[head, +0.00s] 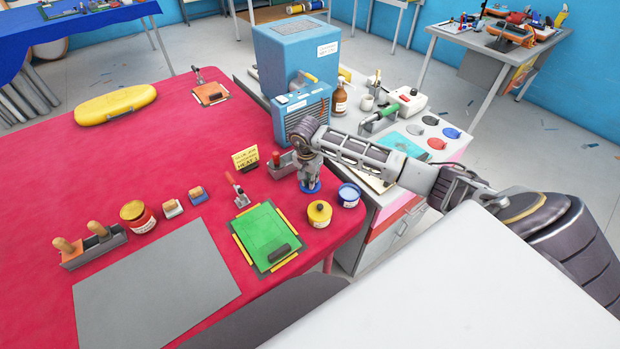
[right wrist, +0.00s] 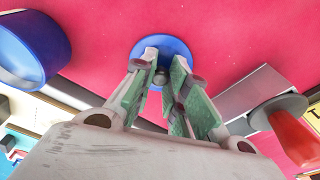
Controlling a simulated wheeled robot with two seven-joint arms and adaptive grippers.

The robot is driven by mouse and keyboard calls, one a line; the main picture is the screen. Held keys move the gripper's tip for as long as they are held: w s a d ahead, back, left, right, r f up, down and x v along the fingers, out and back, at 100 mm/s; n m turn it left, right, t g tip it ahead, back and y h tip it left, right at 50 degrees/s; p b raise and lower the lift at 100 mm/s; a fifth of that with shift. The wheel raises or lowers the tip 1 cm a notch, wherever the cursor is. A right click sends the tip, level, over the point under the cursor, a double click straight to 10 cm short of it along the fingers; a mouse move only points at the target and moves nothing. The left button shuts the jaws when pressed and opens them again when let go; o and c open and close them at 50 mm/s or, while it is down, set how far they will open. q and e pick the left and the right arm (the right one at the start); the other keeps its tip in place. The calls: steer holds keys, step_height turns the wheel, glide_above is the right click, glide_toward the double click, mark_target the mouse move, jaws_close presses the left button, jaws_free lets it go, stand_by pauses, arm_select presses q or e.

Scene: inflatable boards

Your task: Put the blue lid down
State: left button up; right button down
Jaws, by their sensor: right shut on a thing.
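My right gripper (head: 310,178) points down over the red-covered table, to the left of the blue tin (head: 349,195). It is shut on the knob of the blue lid (head: 313,188), a small round disc. In the right wrist view the lid (right wrist: 165,47) shows beyond the fingertips (right wrist: 160,76), with red cloth around it. The lid is low, at or just above the cloth; I cannot tell whether it touches. The blue tin also shows at the upper left of the right wrist view (right wrist: 38,40). My left gripper is not in view.
A grey tray (head: 283,168) and a yellow card (head: 245,158) are behind and left. A green board (head: 264,232) lies front left. The blue machine (head: 298,60) stands behind. Open red cloth lies farther left.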

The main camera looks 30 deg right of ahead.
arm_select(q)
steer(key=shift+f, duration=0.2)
arm_select(e)
steer(key=shift+f, duration=0.2)
steer(key=c, duration=1.4)
jaws_free()
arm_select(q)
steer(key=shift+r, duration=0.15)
arm_select(e)
steer(key=shift+r, duration=0.15)
steer(key=shift+r, duration=0.15)
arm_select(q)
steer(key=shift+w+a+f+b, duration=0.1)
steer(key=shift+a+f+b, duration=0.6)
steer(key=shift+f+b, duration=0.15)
arm_select(e)
steer(key=r, duration=0.4)
steer(key=a+r, duration=0.1)
steer(key=r, duration=0.6)
steer(key=shift+s+a+r, duration=0.15)
steer(key=shift+s+r, duration=0.15)
steer(key=shift+r, duration=0.05)
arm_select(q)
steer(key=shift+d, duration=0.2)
